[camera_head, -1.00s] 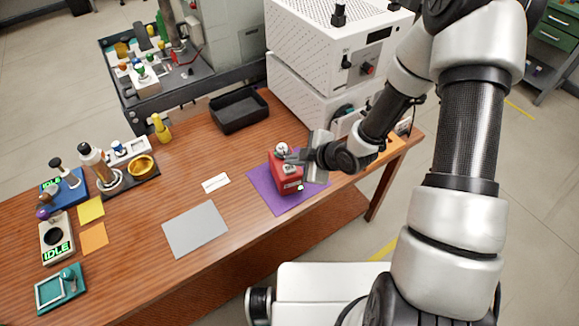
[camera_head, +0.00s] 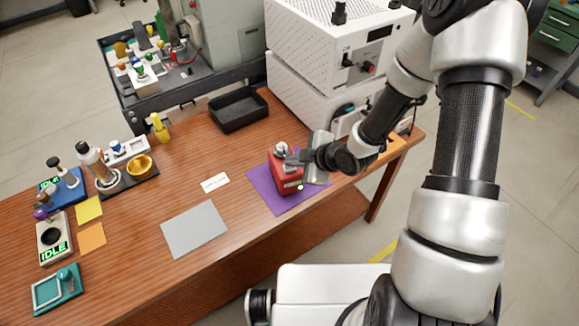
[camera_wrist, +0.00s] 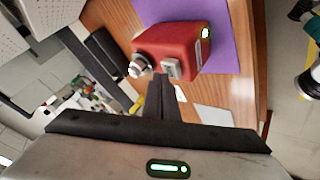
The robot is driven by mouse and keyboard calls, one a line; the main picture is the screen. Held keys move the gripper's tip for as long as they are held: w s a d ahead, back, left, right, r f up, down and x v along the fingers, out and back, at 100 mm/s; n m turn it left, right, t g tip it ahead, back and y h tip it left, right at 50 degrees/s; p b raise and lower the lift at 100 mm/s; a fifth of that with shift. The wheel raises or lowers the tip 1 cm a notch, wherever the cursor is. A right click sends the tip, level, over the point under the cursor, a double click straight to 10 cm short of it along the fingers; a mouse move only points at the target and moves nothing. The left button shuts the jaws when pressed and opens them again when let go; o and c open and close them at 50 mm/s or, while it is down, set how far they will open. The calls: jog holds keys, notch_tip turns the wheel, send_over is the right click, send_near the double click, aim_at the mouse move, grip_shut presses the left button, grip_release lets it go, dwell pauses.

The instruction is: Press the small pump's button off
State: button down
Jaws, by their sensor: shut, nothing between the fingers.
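The small pump (camera_head: 288,181) is a red box on a purple mat (camera_head: 262,190) on the wooden table. In the wrist view the red pump (camera_wrist: 185,38) shows a round metal fitting, a pale button block (camera_wrist: 172,68) on its top and a lit green light (camera_wrist: 206,33). My gripper (camera_head: 292,160) is shut and empty, with its fingertips over the pump's top. In the wrist view the gripper's dark fingers (camera_wrist: 160,84) end right beside the button block. I cannot tell whether they touch it.
A white perforated cabinet (camera_head: 315,85) stands behind the mat. A black tray (camera_head: 239,112) is at the back, a white card (camera_head: 215,183) and a grey sheet (camera_head: 195,229) lie to the left. Stations reading IDLE (camera_head: 54,249) stand at the far left.

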aim_at(293, 169)
jog(key=shift+f+b, duration=0.9)
dwell(0.7)
dwell(0.3)
jog(key=shift+r+p, duration=0.9)
jog(key=shift+r, duration=0.4)
jog(key=shift+r+p, duration=1.8)
jog(key=shift+r, duration=0.75)
